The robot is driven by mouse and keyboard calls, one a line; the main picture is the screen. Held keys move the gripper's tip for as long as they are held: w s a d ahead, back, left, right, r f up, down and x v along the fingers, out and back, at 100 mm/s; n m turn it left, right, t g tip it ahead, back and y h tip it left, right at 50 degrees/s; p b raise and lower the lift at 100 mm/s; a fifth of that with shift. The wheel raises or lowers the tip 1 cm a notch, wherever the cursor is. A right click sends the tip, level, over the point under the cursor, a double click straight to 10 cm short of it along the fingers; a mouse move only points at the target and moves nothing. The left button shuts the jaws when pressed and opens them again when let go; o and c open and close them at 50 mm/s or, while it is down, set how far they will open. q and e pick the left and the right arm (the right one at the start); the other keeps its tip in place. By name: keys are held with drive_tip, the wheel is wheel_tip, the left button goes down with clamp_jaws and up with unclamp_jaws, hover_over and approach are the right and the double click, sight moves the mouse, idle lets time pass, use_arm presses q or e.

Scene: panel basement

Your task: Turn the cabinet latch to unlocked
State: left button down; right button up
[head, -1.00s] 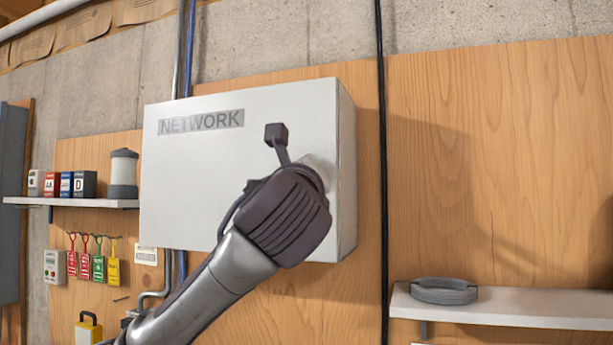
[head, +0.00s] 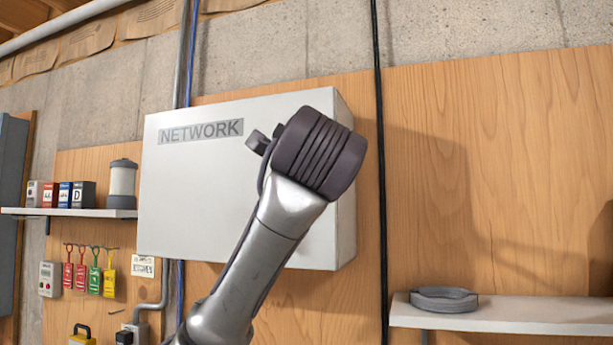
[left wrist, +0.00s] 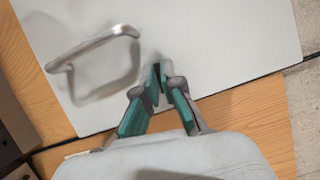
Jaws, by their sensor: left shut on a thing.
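The white cabinet (head: 195,195) labelled NETWORK hangs on the wood panel in the head view. My left arm reaches up in front of its right part, and the dark wrist hides the fingers, the latch and the handle there. In the left wrist view my left gripper (left wrist: 160,80) has its teal fingers close together at the cabinet front (left wrist: 215,40). The fingertips are shut on a small dark part, apparently the latch (left wrist: 156,68), mostly hidden between them. Its turned position cannot be read. A metal pull handle (left wrist: 100,38) stands left of the fingers.
A left shelf (head: 80,212) holds small boxes and a grey canister (head: 122,185). Coloured tags (head: 95,270) hang below it. A right shelf (head: 540,310) carries a grey coil (head: 443,299). A black cable (head: 379,130) runs vertically just right of the cabinet. The panel further right is clear.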

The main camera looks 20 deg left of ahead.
use_arm(q)
drive_tip(key=shift+n+g, duration=0.3)
drive_tip(key=shift+n, duration=0.3)
drive_tip(key=c, duration=1.3)
unclamp_jaws()
drive_tip(key=shift+s, duration=0.1)
drive_tip(key=v, duration=1.1)
drive_tip(key=shift+s, duration=0.4)
